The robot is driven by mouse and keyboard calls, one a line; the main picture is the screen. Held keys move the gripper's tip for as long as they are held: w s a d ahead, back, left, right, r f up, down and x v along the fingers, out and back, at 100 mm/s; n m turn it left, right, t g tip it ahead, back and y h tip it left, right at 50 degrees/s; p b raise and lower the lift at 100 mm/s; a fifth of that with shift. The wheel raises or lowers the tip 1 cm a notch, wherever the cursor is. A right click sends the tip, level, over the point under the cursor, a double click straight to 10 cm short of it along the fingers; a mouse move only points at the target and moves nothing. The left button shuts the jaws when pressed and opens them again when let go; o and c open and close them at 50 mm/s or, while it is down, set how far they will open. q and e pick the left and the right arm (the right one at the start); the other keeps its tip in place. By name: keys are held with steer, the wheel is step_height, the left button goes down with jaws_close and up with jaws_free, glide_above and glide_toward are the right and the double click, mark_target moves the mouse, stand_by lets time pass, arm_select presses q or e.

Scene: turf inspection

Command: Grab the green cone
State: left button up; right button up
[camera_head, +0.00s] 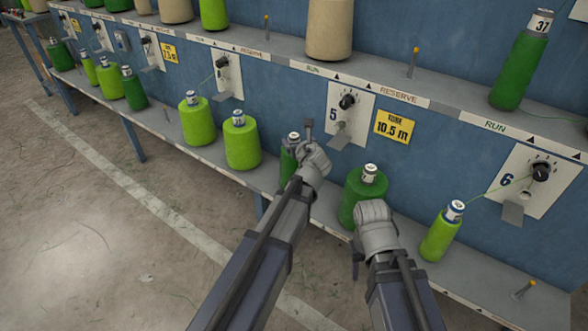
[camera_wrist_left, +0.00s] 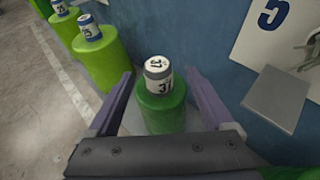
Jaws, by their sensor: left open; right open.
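In the head view the dark green cone (camera_head: 287,166) is partly hidden by my left gripper (camera_head: 308,138). Another, larger dark green cone (camera_head: 352,192) stands to the right, behind my right gripper (camera_head: 358,250). My right gripper is open, and its fingers are mostly hidden by its wrist.
Two light green cones (camera_head: 242,146) stand to the left on the lower shelf (camera_head: 268,179). A slim light green cone (camera_head: 438,238) is right of my right gripper. A blue panel (camera_head: 270,105) with dials and a 10.5 m sign (camera_head: 394,127) rises behind. Bare floor lies left.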

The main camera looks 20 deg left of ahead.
mark_target(295, 140)
arm_select(q)
steer(key=b+x, duration=0.1)
steer(key=x, duration=0.3)
steer(key=shift+s+f+b, duration=0.15)
steer(key=shift+f+b, duration=0.15)
steer(key=shift+b, duration=0.05)
steer(key=shift+w+a+f, duration=0.1)
steer(key=shift+w+a, duration=0.2)
steer(key=shift+w, duration=0.05)
jaws_close()
stand_by(0.3)
